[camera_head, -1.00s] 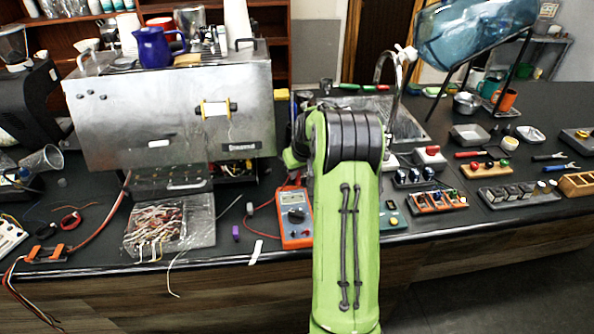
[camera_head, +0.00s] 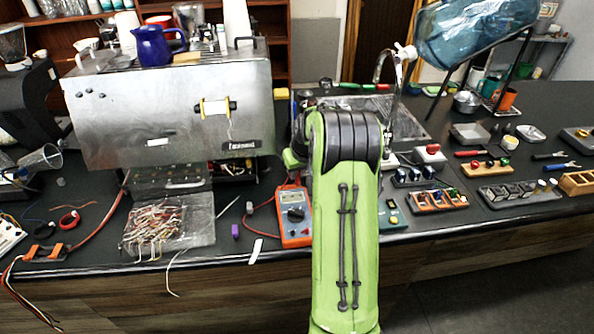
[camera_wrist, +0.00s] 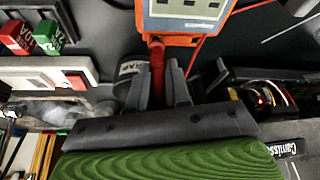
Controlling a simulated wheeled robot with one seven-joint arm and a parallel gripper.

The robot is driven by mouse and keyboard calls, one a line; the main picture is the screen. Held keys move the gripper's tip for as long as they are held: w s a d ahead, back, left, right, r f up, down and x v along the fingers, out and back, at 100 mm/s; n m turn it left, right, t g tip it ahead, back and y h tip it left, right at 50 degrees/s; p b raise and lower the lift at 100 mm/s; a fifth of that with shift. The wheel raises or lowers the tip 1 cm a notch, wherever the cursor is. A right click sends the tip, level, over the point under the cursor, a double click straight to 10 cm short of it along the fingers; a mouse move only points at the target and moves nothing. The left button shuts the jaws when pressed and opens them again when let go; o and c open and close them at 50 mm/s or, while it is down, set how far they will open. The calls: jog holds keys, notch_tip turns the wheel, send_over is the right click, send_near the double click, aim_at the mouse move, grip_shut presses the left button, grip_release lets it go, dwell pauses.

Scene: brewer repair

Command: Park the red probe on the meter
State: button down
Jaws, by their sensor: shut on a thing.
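The meter (camera_head: 293,215) is orange with a blue-grey face and a dark dial. It lies near the counter's front edge, just left of my arm. In the wrist view its end (camera_wrist: 185,18) shows at the top. The red probe (camera_wrist: 157,58) stands between the fingers of my gripper (camera_wrist: 160,88), which is shut on it. The probe's visible end overlaps the meter's orange rim; I cannot tell whether they touch. In the head view my arm hides the gripper and the probe. A red lead (camera_head: 262,205) curves beside the meter.
The steel brewer (camera_head: 170,110) stands behind and left, with a tray of loose wires (camera_head: 160,222) in front. A purple piece (camera_head: 236,231) and a white strip (camera_head: 255,251) lie left of the meter. Switch blocks (camera_head: 437,200) and a tap (camera_head: 390,80) are to the right.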

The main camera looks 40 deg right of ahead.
jog(key=shift+f+b, duration=0.45)
jog(key=shift+f, duration=0.1)
dwell(0.8)
jog(key=c, duration=1)
grip_release()
jog(key=shift+r, duration=0.1)
jog(key=p+v, duration=0.2)
jog(key=v, duration=1.3)
jog(key=shift+r, duration=0.3)
jog(key=shift+s, duration=0.1)
